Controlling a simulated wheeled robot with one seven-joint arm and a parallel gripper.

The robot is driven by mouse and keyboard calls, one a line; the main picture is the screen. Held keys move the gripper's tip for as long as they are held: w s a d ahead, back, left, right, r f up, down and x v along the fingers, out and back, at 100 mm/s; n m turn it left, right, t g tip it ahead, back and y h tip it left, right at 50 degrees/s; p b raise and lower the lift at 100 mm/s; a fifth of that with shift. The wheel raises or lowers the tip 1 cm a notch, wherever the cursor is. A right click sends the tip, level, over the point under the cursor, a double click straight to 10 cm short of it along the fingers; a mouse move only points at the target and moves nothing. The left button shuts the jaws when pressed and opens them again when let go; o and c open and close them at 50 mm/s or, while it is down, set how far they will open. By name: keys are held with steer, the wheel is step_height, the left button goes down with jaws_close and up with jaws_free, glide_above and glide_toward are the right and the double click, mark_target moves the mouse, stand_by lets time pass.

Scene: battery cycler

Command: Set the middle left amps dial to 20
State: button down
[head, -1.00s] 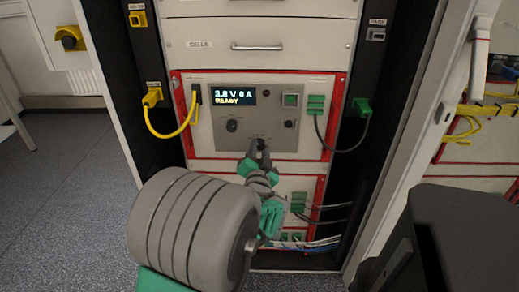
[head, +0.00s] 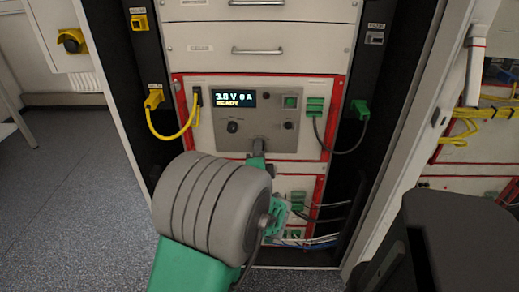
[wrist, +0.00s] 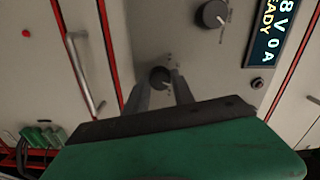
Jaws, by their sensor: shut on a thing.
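The middle cycler panel (head: 200,140) has a red frame and a display (head: 235,99) reading 3.8 V 0 A, READY. A dark dial (head: 232,127) sits below the display at the left, and it also shows in the wrist view (wrist: 212,14). Another dial (wrist: 159,76) sits low in the panel's middle. My gripper (head: 259,146) is shut on this low dial, with its two grey fingers (wrist: 160,80) on either side of it. In the head view my gripper hides that dial. The dial labels are too small to read.
A yellow cable (head: 172,137) hangs at the panel's left and a green-plugged cable (head: 355,140) at its right. A small dial (head: 289,125) is at the panel's right. Drawers (head: 257,36) with handles are above. Another unit with cables lies below, partly behind my arm.

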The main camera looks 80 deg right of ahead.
stand_by(0.3)
steer(key=c, duration=1.1)
jaws_free()
steer(key=b+v, duration=0.1)
steer(key=v, duration=0.7)
steer(key=shift+w+d, duration=0.1)
